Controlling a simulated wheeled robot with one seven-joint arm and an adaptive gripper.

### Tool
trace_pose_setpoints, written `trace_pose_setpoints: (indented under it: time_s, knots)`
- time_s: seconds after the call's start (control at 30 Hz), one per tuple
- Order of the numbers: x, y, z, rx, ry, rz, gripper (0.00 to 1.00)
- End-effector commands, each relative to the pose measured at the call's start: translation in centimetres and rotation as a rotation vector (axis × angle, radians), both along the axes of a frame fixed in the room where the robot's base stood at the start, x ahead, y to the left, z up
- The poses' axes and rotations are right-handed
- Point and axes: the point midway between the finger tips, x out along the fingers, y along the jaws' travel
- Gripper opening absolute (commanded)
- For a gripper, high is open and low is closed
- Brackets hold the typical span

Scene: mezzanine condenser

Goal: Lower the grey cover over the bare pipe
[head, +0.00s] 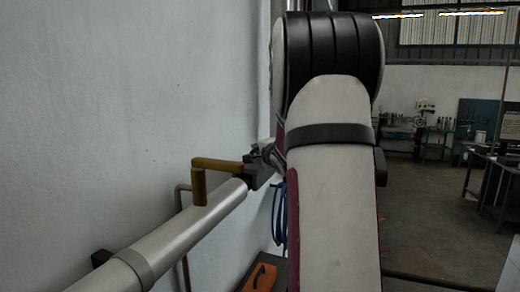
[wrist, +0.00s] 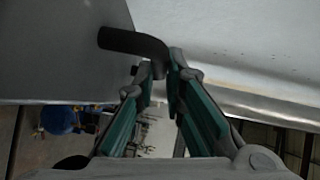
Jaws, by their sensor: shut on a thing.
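A long grey metallic cylinder, which looks like the grey cover (head: 192,232), runs along the wall from the lower left. A brass-coloured L-shaped handle (head: 216,164) rises from its upper side and bends toward my gripper (head: 262,168). In the wrist view the handle (wrist: 133,42) looks dark and comes out of a grey surface (wrist: 60,60). My gripper (wrist: 165,75) is shut on the handle's end, with a fingertip on either side. I cannot make out a bare pipe apart from the cylinder.
A pale wall (head: 120,110) stands close along the left. A thin bent pipe (head: 183,225) runs down it behind the cylinder. An orange case (head: 262,277) lies low beside my arm. Open floor (head: 430,220) and workbenches are on the right.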

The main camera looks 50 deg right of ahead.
Motion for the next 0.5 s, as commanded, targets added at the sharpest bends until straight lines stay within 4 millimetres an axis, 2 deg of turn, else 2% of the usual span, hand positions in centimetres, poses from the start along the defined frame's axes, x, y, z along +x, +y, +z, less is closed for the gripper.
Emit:
trace_pose_setpoints:
  time_s: [0.5]
  knots:
    - [0.0, 0.0, -1.1, 0.0, -0.001, 0.0, 0.0]
